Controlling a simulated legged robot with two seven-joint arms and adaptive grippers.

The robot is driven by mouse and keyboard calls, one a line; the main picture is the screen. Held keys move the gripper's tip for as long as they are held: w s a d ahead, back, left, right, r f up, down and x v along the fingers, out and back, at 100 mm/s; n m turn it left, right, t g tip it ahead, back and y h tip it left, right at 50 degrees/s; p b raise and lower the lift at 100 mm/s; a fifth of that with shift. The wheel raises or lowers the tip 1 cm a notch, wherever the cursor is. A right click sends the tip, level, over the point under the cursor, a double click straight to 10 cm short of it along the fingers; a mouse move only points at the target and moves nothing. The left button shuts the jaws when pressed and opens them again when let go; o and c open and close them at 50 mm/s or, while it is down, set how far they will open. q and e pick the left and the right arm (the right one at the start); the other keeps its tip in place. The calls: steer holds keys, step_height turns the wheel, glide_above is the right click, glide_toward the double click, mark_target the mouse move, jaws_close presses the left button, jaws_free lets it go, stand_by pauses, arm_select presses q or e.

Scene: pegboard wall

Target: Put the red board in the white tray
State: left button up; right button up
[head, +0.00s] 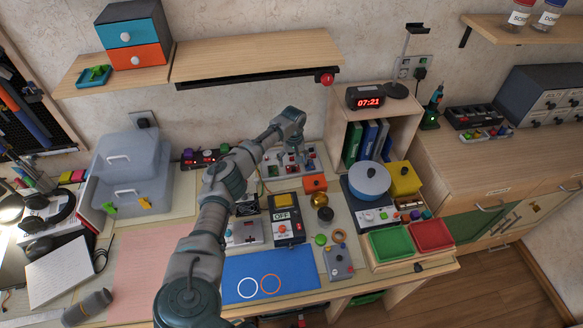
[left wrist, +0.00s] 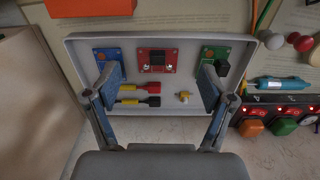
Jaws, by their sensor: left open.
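The white tray (left wrist: 200,105) lies below my left gripper in the left wrist view; it also shows beyond the gripper in the head view (head: 264,171). The red board (left wrist: 157,63) lies inside the tray, along one long side, between a blue board (left wrist: 108,57) and a green board (left wrist: 212,62). My left gripper (left wrist: 160,82) is open, its two fingers spread over the tray with nothing between them. In the head view the left gripper (head: 298,158) is above the tray at the back of the bench. My right gripper is not in view.
Two red-and-yellow parts (left wrist: 139,94) and a small yellow piece (left wrist: 183,97) also lie in the tray. A red-lit switch strip (left wrist: 275,116) stands beside it. An orange box (head: 315,184) and a shelf unit (head: 342,135) are close by. A blue mat (head: 300,272) lies in front.

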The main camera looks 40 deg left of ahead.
mark_target(292, 169)
arm_select(q)
step_height(292, 169, up, 7)
steer(key=shift+a+f+p, duration=0.15)
steer(key=shift+a+p, duration=0.05)
steer(key=shift+p, duration=0.25)
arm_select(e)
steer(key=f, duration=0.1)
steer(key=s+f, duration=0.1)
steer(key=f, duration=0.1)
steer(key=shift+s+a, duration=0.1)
arm_select(q)
steer(key=shift+d, duration=0.2)
